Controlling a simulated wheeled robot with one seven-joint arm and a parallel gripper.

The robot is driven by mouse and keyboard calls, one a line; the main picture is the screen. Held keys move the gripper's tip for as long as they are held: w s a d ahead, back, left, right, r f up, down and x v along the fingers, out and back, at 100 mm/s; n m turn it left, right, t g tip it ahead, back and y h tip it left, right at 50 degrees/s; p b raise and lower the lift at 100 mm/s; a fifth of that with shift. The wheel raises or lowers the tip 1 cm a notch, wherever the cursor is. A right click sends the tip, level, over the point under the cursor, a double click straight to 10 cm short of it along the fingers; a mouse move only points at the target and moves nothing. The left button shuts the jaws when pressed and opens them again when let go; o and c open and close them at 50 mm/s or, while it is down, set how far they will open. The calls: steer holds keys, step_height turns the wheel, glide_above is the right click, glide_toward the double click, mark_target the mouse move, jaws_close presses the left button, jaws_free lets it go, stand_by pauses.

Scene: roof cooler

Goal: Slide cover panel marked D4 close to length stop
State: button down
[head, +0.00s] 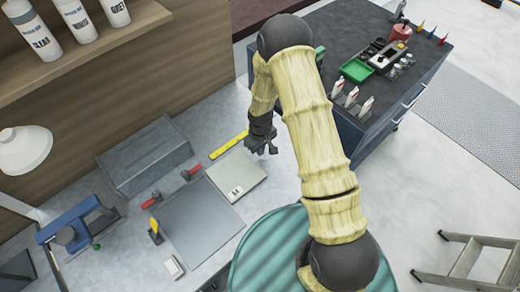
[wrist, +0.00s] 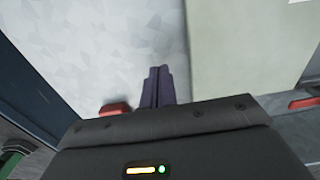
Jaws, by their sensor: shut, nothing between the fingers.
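A pale grey-green panel (head: 238,172) lies flat on the worktop in the head view. It has a small white label (head: 236,193) near its front edge, too small to read surely as D4. The panel also shows in the wrist view (wrist: 240,50), just right of the fingers. My gripper (head: 264,150) is shut and empty, at the panel's back right in the head view. Its dark fingers (wrist: 157,88) show together in the wrist view. I cannot tell whether they touch the panel. A yellow strip (head: 228,144) lies behind the panel. I cannot identify the length stop for sure.
A darker grey sheet (head: 200,222) lies left of the panel. Red-handled tools (head: 151,200) lie near it. A grey box (head: 147,157) and a blue device (head: 75,225) stand farther left. A dark cart (head: 375,115) stands right of the worktop. A ladder (head: 465,262) is at lower right.

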steer(key=shift+w+d, duration=1.15)
steer(key=shift+d, duration=0.35)
steer(key=shift+w+d, duration=1.1)
steer(key=shift+d, duration=0.4)
steer(key=shift+w+d, duration=1.15)
steer(key=shift+d, duration=0.35)
steer(key=shift+w+d, duration=0.25)
steer(key=shift+d, duration=0.15)
steer(key=shift+w+d+f+b, duration=0.1)
steer(key=shift+w+d+b, duration=0.15)
steer(key=shift+w+d, duration=0.9)
steer(key=shift+w+d+b, duration=0.25)
steer(key=shift+w+d, duration=0.65)
steer(key=shift+d, duration=0.45)
steer(key=shift+d, duration=0.25)
steer(key=shift+w+d+b, duration=0.55)
steer(key=shift+w+d, duration=0.6)
steer(key=shift+d, duration=0.25)
